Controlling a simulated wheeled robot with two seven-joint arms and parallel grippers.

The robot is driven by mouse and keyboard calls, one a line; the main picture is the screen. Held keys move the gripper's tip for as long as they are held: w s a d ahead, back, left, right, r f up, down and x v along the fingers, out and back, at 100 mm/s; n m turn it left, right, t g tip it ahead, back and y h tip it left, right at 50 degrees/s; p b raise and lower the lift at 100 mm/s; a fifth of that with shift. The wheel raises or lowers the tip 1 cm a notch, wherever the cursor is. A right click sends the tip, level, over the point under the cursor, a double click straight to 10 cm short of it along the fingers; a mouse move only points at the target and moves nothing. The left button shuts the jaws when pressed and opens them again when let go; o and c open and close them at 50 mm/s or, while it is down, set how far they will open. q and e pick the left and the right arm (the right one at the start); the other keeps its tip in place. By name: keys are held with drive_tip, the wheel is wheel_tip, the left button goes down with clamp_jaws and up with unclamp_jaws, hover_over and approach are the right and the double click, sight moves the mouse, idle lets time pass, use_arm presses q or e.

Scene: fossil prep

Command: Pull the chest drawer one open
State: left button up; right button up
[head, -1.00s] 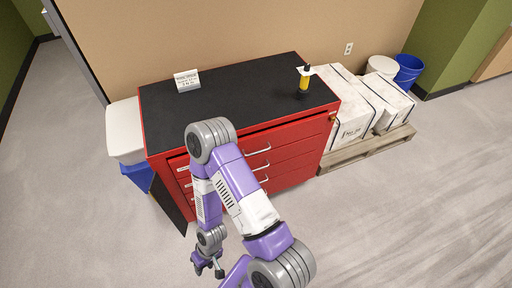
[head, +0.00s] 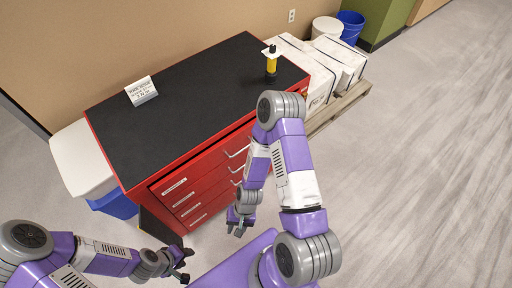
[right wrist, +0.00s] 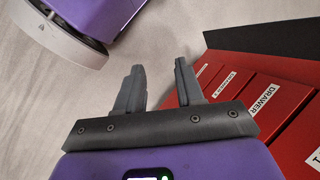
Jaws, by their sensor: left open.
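The red chest (head: 215,183) with a black top stands ahead in the head view, its drawer fronts facing me. The top drawer, drawer one (head: 200,178), has a white label at its left end and a pale bar handle (head: 238,152). No drawer visibly stands out. My left gripper (head: 181,265) is open and empty, low in front of the chest's left end and apart from it. My right gripper (head: 240,224) hangs in front of the lower drawers. In the right wrist view its fingers (right wrist: 158,84) are apart with nothing between them; labelled drawer fronts (right wrist: 265,103) lie to the right.
A sign (head: 141,91) and a yellow-and-black tool (head: 270,62) are on the chest top. A white-lidded bin (head: 78,160) stands left of the chest. Wrapped white blocks (head: 335,58) on a pallet stand right. The floor (head: 430,170) at right is clear.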

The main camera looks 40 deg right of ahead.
drive_tip(key=w+d+m+t+y+b, duration=0.1)
drive_tip(key=w+d+m+t+y, duration=0.25)
drive_tip(key=m, duration=0.85)
drive_tip(key=w+m+t+y+b, duration=0.15)
drive_tip(key=w+m+y, duration=0.4)
drive_tip(key=m, duration=0.75)
drive_tip(key=w+d+r+m+t+h, duration=0.2)
drive_tip(key=w+d+m+t, duration=0.2)
drive_tip(key=d+m+t, duration=0.5)
drive_tip(key=w+d+r+m+t+h, duration=0.1)
drive_tip(key=w+d+m+t+h, duration=0.1)
drive_tip(key=w+d+m+t, duration=0.65)
drive_tip(key=g, duration=0.1)
drive_tip(key=w+r+n+g+b, duration=0.1)
drive_tip(key=a+g, duration=0.1)
drive_tip(key=shift+w+a+r+n+g+b, duration=0.1)
drive_tip(key=shift+w+r+n+g+b, duration=0.15)
drive_tip(key=shift+r+n+b, duration=0.1)
drive_tip(key=shift+f, duration=0.1)
clamp_jaws()
